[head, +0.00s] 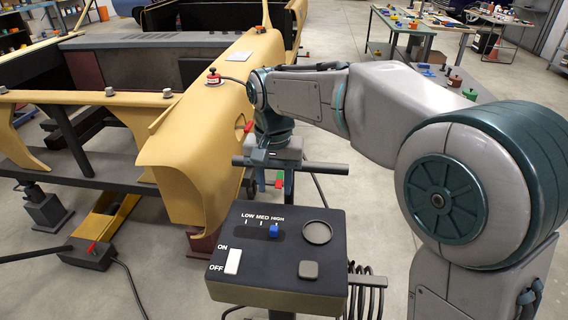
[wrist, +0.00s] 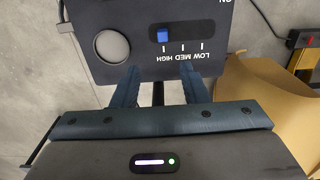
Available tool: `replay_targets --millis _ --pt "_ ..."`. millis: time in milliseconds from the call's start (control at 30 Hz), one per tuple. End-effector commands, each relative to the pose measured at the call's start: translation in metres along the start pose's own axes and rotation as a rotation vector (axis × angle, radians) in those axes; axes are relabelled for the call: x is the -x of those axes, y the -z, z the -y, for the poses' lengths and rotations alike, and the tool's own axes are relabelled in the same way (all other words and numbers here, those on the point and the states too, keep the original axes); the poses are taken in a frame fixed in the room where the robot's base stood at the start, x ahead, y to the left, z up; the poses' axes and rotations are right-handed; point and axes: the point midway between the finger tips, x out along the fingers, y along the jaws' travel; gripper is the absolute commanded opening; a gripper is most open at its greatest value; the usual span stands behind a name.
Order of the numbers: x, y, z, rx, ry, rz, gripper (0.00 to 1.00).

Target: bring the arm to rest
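My gripper (head: 274,184) hangs fingers-down at the end of my bent arm, just beyond the far edge of a dark control box (head: 240,290). In the wrist view its two dark blue fingers (wrist: 159,78) stand well apart, with nothing held between them. The fingers appear clear of the box, though its far edge lies close beyond them in that view. The box has a blue slider knob (head: 274,231) at the HIGH mark, also seen in the wrist view (wrist: 162,35). A white switch (head: 232,261) sits beside ON and OFF, and a round dial (head: 317,232) is on the right.
A coiled black cable (head: 366,292) hangs right of the box. Workbenches (head: 405,25) stand at the back right. Open concrete floor lies between.

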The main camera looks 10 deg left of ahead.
Motion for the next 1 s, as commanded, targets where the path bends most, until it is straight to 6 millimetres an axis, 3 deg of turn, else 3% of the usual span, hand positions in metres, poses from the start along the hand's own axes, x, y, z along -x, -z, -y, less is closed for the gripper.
replay_targets --millis 167,267,367,500,700,833,1000 --pt "0.001 -0.001 -0.005 -0.003 0.000 -0.003 0.40" --pt "0.004 -0.005 -0.033 -0.013 -0.001 -0.025 0.40" --pt "0.006 -0.016 -0.076 -0.025 -0.002 -0.057 0.40" --pt "0.003 -0.043 -0.139 -0.043 -0.004 -0.106 0.40" --pt "-0.013 -0.096 -0.214 -0.071 -0.006 -0.174 0.40" --pt "-0.029 -0.131 -0.246 -0.087 -0.007 -0.211 0.40" --pt "-0.045 -0.159 -0.266 -0.096 -0.009 -0.241 0.40"
